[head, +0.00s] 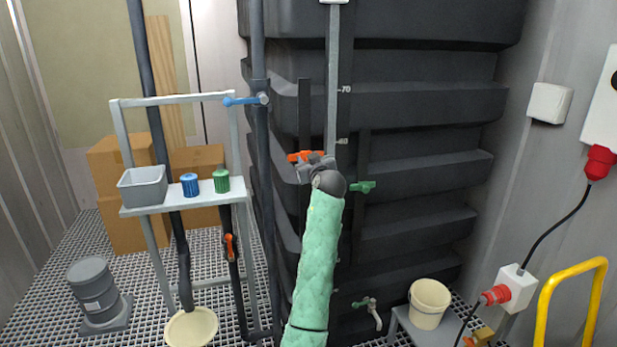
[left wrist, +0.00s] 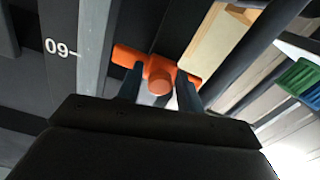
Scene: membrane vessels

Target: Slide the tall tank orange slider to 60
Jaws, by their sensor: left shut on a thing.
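The tall dark tank (head: 440,105) fills the middle of the head view. Its orange slider (head: 304,156) sits on a dark upright rail at the tank's front. My left gripper (head: 316,166) is shut on the slider and hides part of it. In the left wrist view the slider (left wrist: 158,72) is an orange crossbar with a round knob between my fingers. That view is upside down, and the 60 mark (left wrist: 62,49) stands beside the slider, at nearly its height. My right gripper is out of view.
A green handle (head: 362,186) is just right of my left gripper. A blue-handled valve (head: 246,99) and a pipe stand to the left. A grey shelf frame (head: 175,203) holds a grey bin and blue and green jars. A cream bucket (head: 429,303) stands low right.

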